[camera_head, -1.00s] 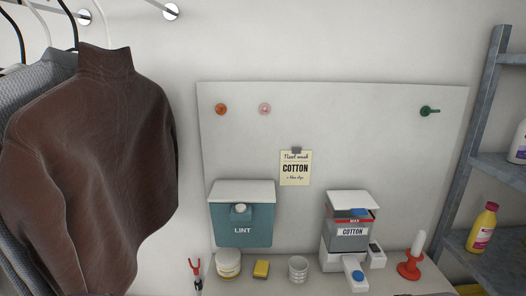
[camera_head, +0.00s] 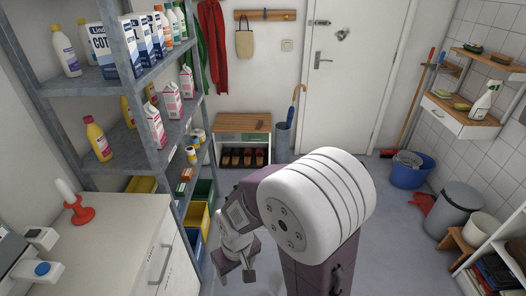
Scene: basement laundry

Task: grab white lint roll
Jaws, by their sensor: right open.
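The white lint roll (camera_head: 66,190) stands tilted on a red holder (camera_head: 79,213) on the white counter at the left. No gripper is near it. My right gripper (camera_head: 238,274) hangs low in the middle, open and empty, over the floor to the right of the counter and shelf. My right arm's large white joint covers part of the floor and door area. My left gripper is not in view.
The white counter (camera_head: 120,240) has a small white device (camera_head: 36,270) at its left. A grey metal shelf (camera_head: 135,103) with boxes and bottles rises behind it. A blue bucket (camera_head: 408,172) and grey bin (camera_head: 455,207) stand at right.

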